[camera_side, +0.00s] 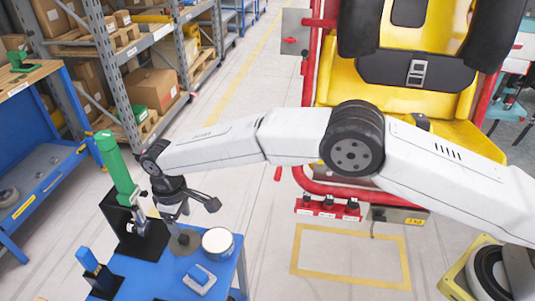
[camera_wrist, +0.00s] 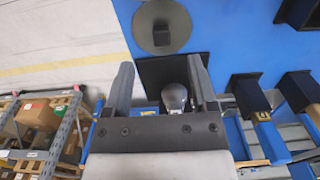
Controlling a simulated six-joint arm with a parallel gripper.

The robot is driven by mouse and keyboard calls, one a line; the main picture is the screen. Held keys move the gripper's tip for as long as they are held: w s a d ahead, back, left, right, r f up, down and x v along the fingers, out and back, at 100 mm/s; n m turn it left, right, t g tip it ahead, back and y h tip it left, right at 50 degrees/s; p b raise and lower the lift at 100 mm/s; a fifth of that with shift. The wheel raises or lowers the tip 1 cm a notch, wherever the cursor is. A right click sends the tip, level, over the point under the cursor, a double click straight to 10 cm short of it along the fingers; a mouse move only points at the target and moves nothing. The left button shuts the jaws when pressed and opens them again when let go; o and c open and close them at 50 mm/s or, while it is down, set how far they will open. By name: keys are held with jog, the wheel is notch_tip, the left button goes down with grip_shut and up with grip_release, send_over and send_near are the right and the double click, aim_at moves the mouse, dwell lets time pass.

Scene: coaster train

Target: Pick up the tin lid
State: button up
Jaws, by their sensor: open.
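The tin lid, a flat grey disc (camera_side: 185,242) with a dark square knob, lies on the blue table top. It shows in the wrist view (camera_wrist: 146,40) at the top, just beyond my fingertips. A pale round tin (camera_side: 218,241) stands right of the lid in the side view. My gripper (camera_side: 178,217) points down above the table, near the lid. In the wrist view its two fingers (camera_wrist: 160,65) are apart, with nothing held. The lid appears clear of the fingers; their exact height above it is hard to tell.
A black holder (camera_side: 126,244) stands left of the lid, near a tall green cylinder (camera_side: 118,165). A grey rounded object (camera_wrist: 174,97) shows between my fingers. A blue object in a black holder (camera_side: 91,262) and a blue-and-grey block (camera_side: 199,279) stand nearer the front.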

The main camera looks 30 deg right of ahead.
aim_at(185, 238)
jog(key=shift+f, duration=0.75)
jog(key=shift+a+f, duration=0.15)
jog(key=shift+f, duration=2.4)
grip_shut()
